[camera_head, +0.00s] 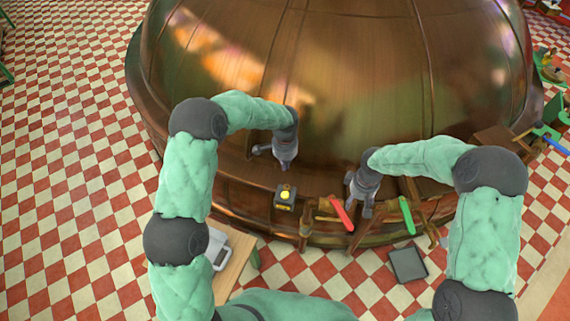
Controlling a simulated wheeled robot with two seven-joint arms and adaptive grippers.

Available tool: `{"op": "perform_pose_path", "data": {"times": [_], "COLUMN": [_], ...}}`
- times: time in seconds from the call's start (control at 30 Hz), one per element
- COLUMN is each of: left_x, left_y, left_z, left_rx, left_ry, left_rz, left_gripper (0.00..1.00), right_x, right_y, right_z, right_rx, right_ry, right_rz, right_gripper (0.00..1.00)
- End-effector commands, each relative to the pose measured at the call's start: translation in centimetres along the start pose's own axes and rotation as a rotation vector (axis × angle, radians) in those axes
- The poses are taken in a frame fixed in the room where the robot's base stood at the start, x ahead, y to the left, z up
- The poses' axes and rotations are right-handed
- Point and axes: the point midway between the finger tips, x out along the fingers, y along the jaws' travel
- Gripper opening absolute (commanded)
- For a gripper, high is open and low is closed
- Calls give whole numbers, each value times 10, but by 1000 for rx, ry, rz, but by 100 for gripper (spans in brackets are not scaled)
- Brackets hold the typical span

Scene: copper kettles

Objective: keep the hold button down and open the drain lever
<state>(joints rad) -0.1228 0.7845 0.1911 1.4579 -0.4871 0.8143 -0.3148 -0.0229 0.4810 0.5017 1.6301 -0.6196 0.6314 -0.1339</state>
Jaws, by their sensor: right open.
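A small dark box with a yellow button (286,194) on top sits on the ledge at the front of the big copper kettle (350,80). My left gripper (285,168) points down just beyond the box in the picture, with a visible gap to the button. Whether its fingers are apart is too small to tell. A red lever (341,213) and a green lever (407,215) stand to the right of the box. Which one is the drain lever cannot be told. My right gripper (359,209) is open, pointing down between the two levers, close beside the red one.
A wooden table (236,265) with a white and grey device (218,250) stands at front left. A dark square tray (408,265) lies on the checkered floor (70,150) at front right. Wooden and blue parts (553,140) are at the far right.

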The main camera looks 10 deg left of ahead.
Motion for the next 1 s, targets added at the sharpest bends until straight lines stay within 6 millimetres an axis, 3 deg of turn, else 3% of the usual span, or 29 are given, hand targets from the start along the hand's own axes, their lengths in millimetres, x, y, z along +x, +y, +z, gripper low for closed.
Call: {"op": "perform_pose_path", "data": {"times": [0.5,1.0], "left_x": [-31,-30], "left_y": [0,0], "left_z": [0,0], "left_rx": [0,0], "left_ry": [0,0], "left_rz": [0,0], "left_gripper": [0,0], "right_x": [-45,-45], "right_y": [0,0], "right_z": [0,0], "right_rx": [0,0], "right_ry": [1,0], "right_rz": [1,0], "right_gripper": [59,59]}}
